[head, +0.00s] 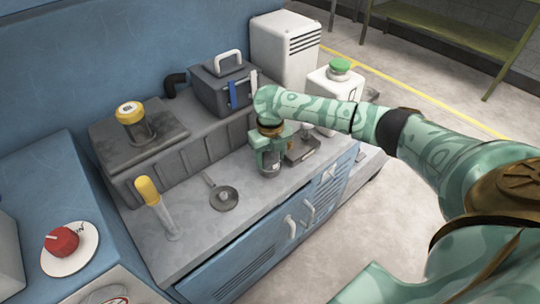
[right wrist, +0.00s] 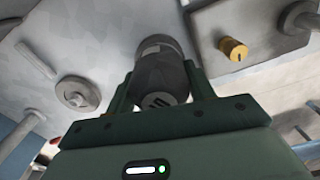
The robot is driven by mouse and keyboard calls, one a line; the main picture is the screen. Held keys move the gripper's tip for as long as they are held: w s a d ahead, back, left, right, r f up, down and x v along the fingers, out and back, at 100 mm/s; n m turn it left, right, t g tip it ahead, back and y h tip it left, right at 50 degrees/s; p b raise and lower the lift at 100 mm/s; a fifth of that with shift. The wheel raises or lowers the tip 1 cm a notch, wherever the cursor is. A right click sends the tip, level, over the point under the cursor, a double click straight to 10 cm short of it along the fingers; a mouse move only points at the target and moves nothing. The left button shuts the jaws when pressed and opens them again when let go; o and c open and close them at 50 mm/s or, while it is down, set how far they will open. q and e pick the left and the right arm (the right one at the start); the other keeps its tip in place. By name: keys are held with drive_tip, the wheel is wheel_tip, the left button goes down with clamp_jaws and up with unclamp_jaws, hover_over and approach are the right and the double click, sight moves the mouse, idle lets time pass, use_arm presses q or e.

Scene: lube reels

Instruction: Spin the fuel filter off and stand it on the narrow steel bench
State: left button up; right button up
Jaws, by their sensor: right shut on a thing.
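My right gripper (head: 270,147) is shut on a dark grey canister (head: 268,168), which looks to be the fuel filter. In the right wrist view the canister (right wrist: 160,72) sits upright between both fingers of the gripper (right wrist: 158,88), with a paler band at its far end. It is over the grey worktop (head: 205,248); I cannot tell whether it touches it. Olive-framed benches (head: 512,50) stand across the floor at the upper right; I cannot tell whether one is the narrow steel bench. My left gripper is not in view.
A round flanged part (head: 223,198) and a yellow-topped upright (head: 150,192) stand left of the gripper. A yellow-capped jar (head: 132,118) stands on the raised ledge. A box with a yellow knob (right wrist: 233,48), a green-capped white container (head: 335,92) and a handled case (head: 222,87) are close by.

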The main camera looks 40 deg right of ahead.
drive_tip(key=n, duration=0.2)
drive_tip(key=shift+s+f+n+b, duration=0.15)
drive_tip(key=shift+f+n+b, duration=0.15)
drive_tip(key=shift+f+n, duration=0.1)
drive_tip(key=shift+r+n, duration=0.15)
drive_tip(key=shift+n, duration=1.05)
drive_tip(key=shift+f+n+b, duration=0.2)
drive_tip(key=shift+n+b, duration=0.3)
drive_tip(key=shift+n, duration=0.7)
drive_tip(key=n, duration=0.2)
drive_tip(key=shift+r+n, duration=0.1)
drive_tip(key=shift+n, duration=0.2)
drive_tip(key=o, duration=1.2)
drive_tip(key=shift+r, duration=0.1)
drive_tip(key=shift+r, duration=0.1)
